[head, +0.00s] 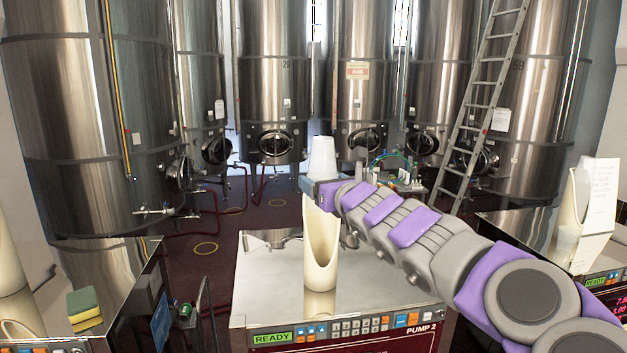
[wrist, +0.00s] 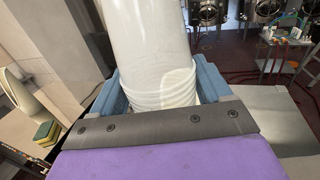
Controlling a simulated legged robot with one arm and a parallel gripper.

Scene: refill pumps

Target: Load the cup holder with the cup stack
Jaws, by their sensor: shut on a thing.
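The white cup stack (head: 322,158) is upright above the cream cup holder in the head view. My gripper (head: 318,190) is shut around the lower part of the stack. In the wrist view the stack (wrist: 155,60) rises between the blue fingers of my gripper (wrist: 165,90), with several rims showing near the jaws. The cup holder (head: 320,260) is a tall tube with a slanted open front, standing on the Pump 2 machine. My gripper is at the holder's upper end and partly hides it. I cannot tell whether the stack's bottom is inside the holder.
The Pump 2 machine (head: 270,285) has a READY panel in front. Another machine with a similar holder (head: 567,225) and a paper sheet stands at right. A green and yellow sponge (head: 83,306) lies on the left machine. Steel tanks and a ladder (head: 484,100) stand behind.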

